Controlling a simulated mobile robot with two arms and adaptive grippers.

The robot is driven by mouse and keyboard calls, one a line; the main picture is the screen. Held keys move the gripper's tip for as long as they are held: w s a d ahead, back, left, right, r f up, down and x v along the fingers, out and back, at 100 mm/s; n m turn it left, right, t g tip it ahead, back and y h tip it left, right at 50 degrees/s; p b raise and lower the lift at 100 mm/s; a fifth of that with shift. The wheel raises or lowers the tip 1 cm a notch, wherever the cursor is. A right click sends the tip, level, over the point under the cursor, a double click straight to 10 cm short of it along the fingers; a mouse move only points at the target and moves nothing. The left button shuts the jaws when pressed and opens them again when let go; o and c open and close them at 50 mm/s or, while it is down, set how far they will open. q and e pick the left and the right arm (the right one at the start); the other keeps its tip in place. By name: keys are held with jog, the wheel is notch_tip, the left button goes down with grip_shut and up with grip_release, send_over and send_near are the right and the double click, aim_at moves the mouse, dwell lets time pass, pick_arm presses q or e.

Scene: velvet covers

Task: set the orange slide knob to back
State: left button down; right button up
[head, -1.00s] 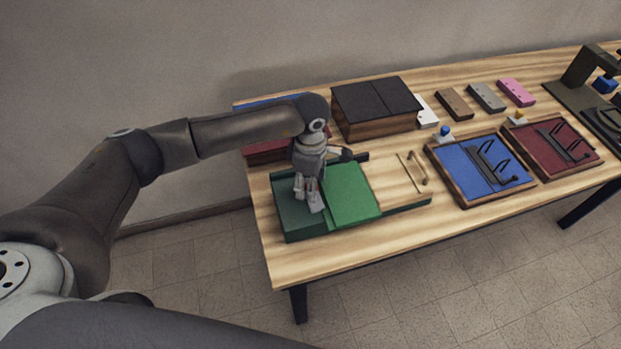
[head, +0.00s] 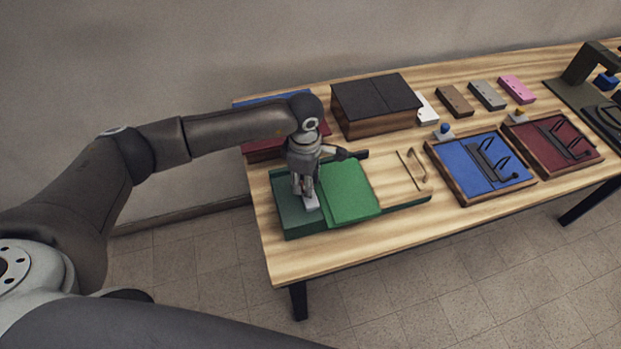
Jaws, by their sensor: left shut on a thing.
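My left gripper (head: 310,200) points down over the dark green left end of a green box (head: 286,222) on the table. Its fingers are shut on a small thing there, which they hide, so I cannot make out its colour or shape. No clearly orange knob shows at the gripper. A small yellow-orange knob (head: 519,113) stands at the back corner of the dark red tray (head: 545,174), far to the right of the gripper. My right gripper is out of view.
A brighter green panel (head: 349,190) lies right of the gripper. A dark-lidded wooden box (head: 376,120) stands behind. A blue tray (head: 466,198) with a blue knob (head: 445,130) lies to the right. The wooden table (head: 350,250) is bare along its front edge.

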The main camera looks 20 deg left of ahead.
pick_arm(q)
jog(key=s+a, duration=0.2)
jog(key=a, duration=0.1)
jog(key=shift+w, duration=0.1)
jog(key=c, duration=1.5)
grip_release()
jog(key=shift+c, duration=0.2)
jog(key=o, duration=0.4)
jog(key=shift+a, duration=0.15)
jog(key=shift+o, duration=0.2)
jog(key=shift+r, duration=0.1)
jog(key=shift+r, duration=0.3)
notch_tip(320, 180, up, 11)
